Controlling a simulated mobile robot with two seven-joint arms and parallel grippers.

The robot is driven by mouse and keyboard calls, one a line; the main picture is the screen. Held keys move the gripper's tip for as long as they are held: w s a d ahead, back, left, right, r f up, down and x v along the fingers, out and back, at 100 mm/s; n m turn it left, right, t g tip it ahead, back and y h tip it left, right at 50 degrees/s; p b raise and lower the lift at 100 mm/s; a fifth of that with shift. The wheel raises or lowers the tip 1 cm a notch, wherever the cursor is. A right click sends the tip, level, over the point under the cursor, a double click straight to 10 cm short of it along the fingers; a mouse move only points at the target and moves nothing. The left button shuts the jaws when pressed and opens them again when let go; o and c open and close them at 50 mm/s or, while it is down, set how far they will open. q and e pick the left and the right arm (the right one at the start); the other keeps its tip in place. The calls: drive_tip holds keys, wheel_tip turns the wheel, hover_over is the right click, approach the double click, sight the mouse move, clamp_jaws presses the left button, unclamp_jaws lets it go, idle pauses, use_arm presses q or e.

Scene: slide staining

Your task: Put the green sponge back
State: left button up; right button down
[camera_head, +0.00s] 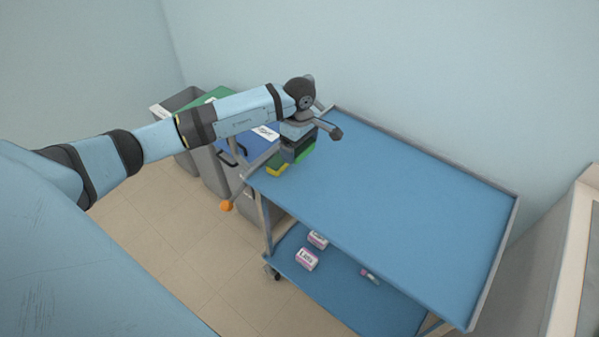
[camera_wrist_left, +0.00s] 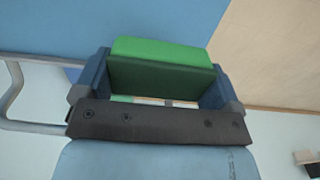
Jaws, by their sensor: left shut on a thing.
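The green sponge (camera_head: 307,154) shows just right of my left gripper (camera_head: 297,156), over the far left corner of the blue cart top (camera_head: 390,200). In the left wrist view the green sponge (camera_wrist_left: 160,62) sits between the two blue fingers of my left gripper (camera_wrist_left: 158,78), which is shut on it. I cannot tell whether the sponge touches the cart top. My gripper hides what lies between the green and yellow parts. My right gripper is not in view.
Grey bins, one with a green lid (camera_head: 206,98) and one with a blue lid (camera_head: 243,143), stand left of the cart. Small boxes (camera_head: 307,260) lie on the lower shelf (camera_head: 345,298). The rest of the cart top is clear, with a raised rim at back and right.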

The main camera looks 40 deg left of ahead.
sight(299, 180)
use_arm(q)
wheel_tip(299, 180, down, 11)
drive_tip(key=shift+r+p, duration=0.1)
drive_tip(key=shift+p, duration=0.2)
drive_tip(key=shift+f, duration=0.25)
drive_tip(key=o, duration=0.6)
drive_tip(key=shift+r, duration=0.1)
